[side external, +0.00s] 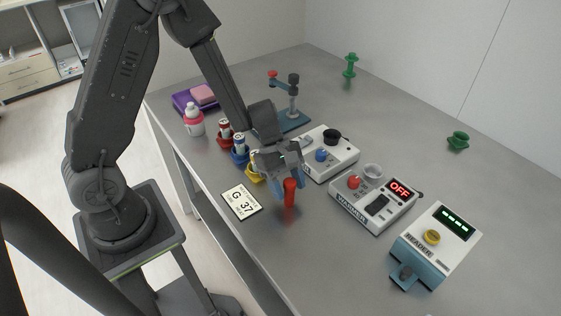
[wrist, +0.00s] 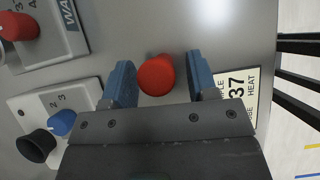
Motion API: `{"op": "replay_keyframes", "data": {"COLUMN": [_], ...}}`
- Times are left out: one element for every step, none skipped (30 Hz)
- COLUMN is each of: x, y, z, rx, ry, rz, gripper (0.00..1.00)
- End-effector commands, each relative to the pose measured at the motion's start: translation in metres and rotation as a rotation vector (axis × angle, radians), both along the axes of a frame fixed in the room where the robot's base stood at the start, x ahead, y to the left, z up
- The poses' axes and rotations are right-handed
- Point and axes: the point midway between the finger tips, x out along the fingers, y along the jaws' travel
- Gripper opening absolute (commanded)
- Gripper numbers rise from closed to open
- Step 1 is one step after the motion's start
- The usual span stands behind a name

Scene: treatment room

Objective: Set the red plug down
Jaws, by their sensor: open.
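The red plug (side external: 290,192) stands upright on the grey table, beside the G 37 card. In the wrist view its round red top (wrist: 156,75) lies between the two blue fingers. My gripper (side external: 284,172) is directly over it, pointing down. In the wrist view my gripper (wrist: 160,80) is open, with a gap between the plug and the right finger and a narrower one at the left finger. The plug's lower part is hidden in the wrist view.
The G 37 card (side external: 242,203) lies left of the plug. The white warmer box (side external: 375,203) reads OFF, and a reader box (side external: 433,245) stands at the front right. A white box with a blue knob (side external: 327,152) is behind my gripper. Bare table lies in front of the plug.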

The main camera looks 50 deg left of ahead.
Motion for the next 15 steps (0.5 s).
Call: {"op": "replay_keyframes", "data": {"x": [0.002, 0.002, 0.002, 0.002, 0.003, 0.002, 0.002, 0.003, 0.003, 0.003, 0.003, 0.003, 0.003, 0.003, 0.003], "y": [0.006, 0.010, 0.015, 0.018, 0.022, 0.027, 0.030, 0.033, 0.038, 0.041, 0.044, 0.047, 0.049, 0.051, 0.053], "z": [0.009, 0.014, 0.021, 0.026, 0.032, 0.040, 0.045, 0.050, 0.057, 0.061, 0.066, 0.071, 0.074, 0.078, 0.081], "rx": [0.002, 0.003, 0.003, 0.003, 0.002, 0.004, 0.005, 0.003, 0.003, 0.003, 0.004, 0.004, 0.003, 0.003, 0.003], "ry": [-0.007, -0.007, -0.007, -0.009, -0.009, -0.008, -0.007, -0.008, -0.007, -0.006, -0.006, -0.005, -0.005, -0.004, -0.003], "rz": [0.004, 0.004, 0.006, 0.003, 0.005, 0.004, 0.004, 0.005, 0.004, 0.004, 0.004, 0.003, 0.004, 0.003, 0.002], "gripper": [0.53, 0.53, 0.53, 0.53, 0.53, 0.53, 0.53, 0.53, 0.53, 0.53, 0.53, 0.53, 0.53, 0.53, 0.53]}}
